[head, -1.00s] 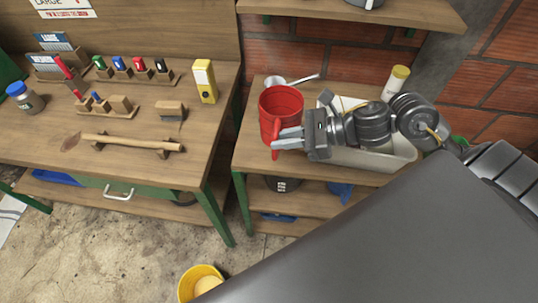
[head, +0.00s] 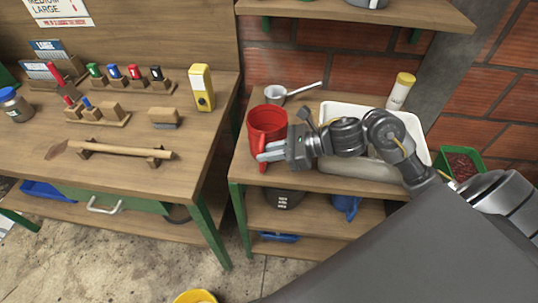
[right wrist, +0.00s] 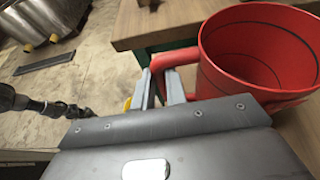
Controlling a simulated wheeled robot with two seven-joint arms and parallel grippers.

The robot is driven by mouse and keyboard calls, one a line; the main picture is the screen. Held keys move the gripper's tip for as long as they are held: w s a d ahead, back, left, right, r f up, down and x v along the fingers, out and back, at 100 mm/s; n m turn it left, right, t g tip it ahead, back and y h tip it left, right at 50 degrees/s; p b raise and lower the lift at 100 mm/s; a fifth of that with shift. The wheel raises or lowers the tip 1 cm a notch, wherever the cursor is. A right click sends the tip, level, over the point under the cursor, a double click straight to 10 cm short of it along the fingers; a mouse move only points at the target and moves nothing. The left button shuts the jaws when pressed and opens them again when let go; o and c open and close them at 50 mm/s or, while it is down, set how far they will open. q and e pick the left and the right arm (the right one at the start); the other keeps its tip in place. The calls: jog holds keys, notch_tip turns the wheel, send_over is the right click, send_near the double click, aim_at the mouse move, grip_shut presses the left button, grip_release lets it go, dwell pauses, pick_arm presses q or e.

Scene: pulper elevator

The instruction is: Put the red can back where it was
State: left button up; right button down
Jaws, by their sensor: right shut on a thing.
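The red can (head: 267,124), an open-topped vessel with a side handle, is upright at the left part of the small shelf unit's top (head: 302,180). My right gripper (head: 268,154) is shut on its handle, from the near right side. In the right wrist view, the can (right wrist: 262,45) looks empty inside, and the fingers (right wrist: 163,86) are around the handle. I cannot tell whether the can's bottom touches the shelf top. My left gripper is not in view.
A small saucepan (head: 275,94) stands just behind the can. A white tray (head: 344,111) lies to its right under my arm, with a yellow-capped bottle (head: 400,91) behind. The workbench (head: 45,160) with tools is on the left, across a gap. An upper shelf (head: 340,11) overhangs the back.

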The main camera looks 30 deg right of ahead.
jog(key=c, duration=1.8)
grip_release()
jog(key=shift+f, duration=0.1)
jog(key=shift+c, duration=0.2)
jog(key=o, duration=0.4)
